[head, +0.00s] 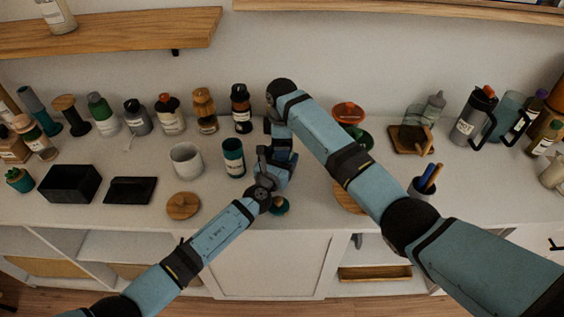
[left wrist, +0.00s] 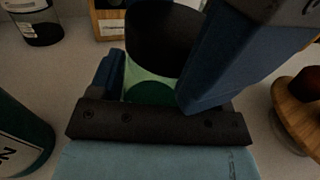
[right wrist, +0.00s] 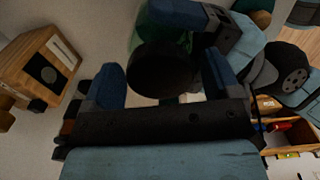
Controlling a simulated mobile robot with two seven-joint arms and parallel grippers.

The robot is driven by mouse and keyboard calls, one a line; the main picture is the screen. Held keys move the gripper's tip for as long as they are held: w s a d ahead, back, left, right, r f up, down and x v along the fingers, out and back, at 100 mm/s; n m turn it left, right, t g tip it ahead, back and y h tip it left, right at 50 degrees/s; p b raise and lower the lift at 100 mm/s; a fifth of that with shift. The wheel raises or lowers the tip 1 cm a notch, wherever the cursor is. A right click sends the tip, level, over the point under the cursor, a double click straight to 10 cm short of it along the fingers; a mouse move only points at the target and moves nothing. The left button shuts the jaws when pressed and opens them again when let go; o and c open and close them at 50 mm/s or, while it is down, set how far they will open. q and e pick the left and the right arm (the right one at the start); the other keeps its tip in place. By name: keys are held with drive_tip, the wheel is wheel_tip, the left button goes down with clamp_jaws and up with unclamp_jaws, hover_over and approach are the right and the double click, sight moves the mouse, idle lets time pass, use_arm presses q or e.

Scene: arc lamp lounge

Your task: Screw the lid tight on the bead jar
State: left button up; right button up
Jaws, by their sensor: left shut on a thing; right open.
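The bead jar (left wrist: 150,88) shows in the left wrist view as greenish glass under a wide dark lid (left wrist: 165,38). My left gripper (left wrist: 145,95) is shut on the jar. In the right wrist view the dark round lid (right wrist: 163,72) lies between the spread fingers of my open right gripper (right wrist: 163,90), with the green jar (right wrist: 160,35) behind it. I cannot tell whether the fingers touch the lid or how it sits on the jar. In the head view my arms hide the jar and lid; my left gripper (head: 275,165) is partly hidden.
A teal jar (head: 233,160), white cup (head: 186,160) and wooden lid (head: 183,206) stand left of my grippers. A small green knobbed piece (head: 280,206) lies near the front edge. Several bottles line the back.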

drive_tip(key=c, duration=0.9)
drive_tip(key=m, duration=0.6)
drive_tip(key=shift+a+m, duration=0.1)
drive_tip(key=shift+m, duration=0.3)
drive_tip(key=m, duration=0.8)
drive_tip(key=o, duration=1)
